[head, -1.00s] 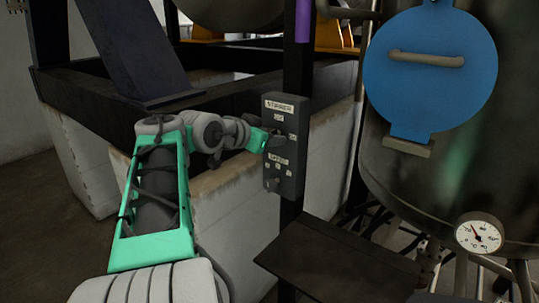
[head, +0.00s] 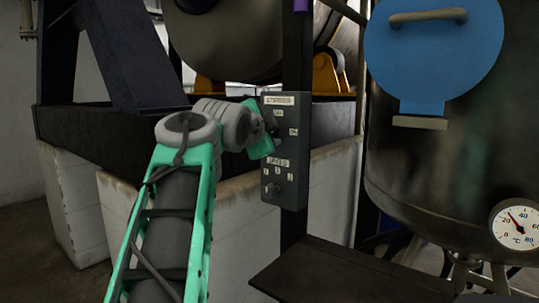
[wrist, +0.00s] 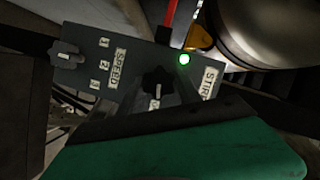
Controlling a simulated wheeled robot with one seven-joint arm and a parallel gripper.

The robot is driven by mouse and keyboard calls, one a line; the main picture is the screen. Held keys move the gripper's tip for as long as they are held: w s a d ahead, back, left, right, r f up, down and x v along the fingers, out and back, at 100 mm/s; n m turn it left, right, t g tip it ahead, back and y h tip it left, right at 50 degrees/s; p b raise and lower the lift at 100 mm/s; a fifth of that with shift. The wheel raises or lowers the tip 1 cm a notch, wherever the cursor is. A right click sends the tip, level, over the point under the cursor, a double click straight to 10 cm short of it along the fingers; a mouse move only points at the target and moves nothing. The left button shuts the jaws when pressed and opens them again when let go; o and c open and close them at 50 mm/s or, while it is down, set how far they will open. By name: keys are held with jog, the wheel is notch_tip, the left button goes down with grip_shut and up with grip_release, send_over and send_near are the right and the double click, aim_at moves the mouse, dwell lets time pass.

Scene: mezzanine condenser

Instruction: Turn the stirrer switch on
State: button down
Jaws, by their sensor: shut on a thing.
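The grey stirrer control box (head: 289,150) stands on a dark post in the head view. The wrist view shows its face (wrist: 130,62) tilted, with a "STIR…" label at right and a SPEED label at left. The dark stirrer switch (wrist: 157,80) shows above the green-and-black gripper body. A small green lamp (wrist: 184,59) beside it is lit. My gripper (head: 268,136) is at the upper left of the box, shut on the stirrer switch; its fingertips are largely hidden. The switch's exact setting is hard to read.
A separate speed knob (wrist: 66,55) sits at the box's other end. A steel vessel with a blue disc (head: 433,45) and a dial gauge (head: 516,223) stands close at right. A dark shelf (head: 330,272) juts out below the box.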

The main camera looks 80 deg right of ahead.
jog(key=shift+f+m+h+b, duration=0.3)
jog(key=shift+m+b, duration=0.4)
jog(key=shift+b, duration=0.5)
jog(key=shift+r+m+b, duration=0.15)
jog(key=shift+m+b, duration=0.15)
jog(key=shift+b, duration=0.1)
jog(key=shift+r+t, duration=0.15)
jog(key=shift+t, duration=0.15)
jog(key=c, duration=0.8)
grip_release()
jog(key=shift+c, duration=0.2)
jog(key=shift+a, duration=0.1)
jog(key=a, duration=0.7)
jog(key=shift+a+r+p, duration=0.3)
jog(key=shift+p, duration=0.05)
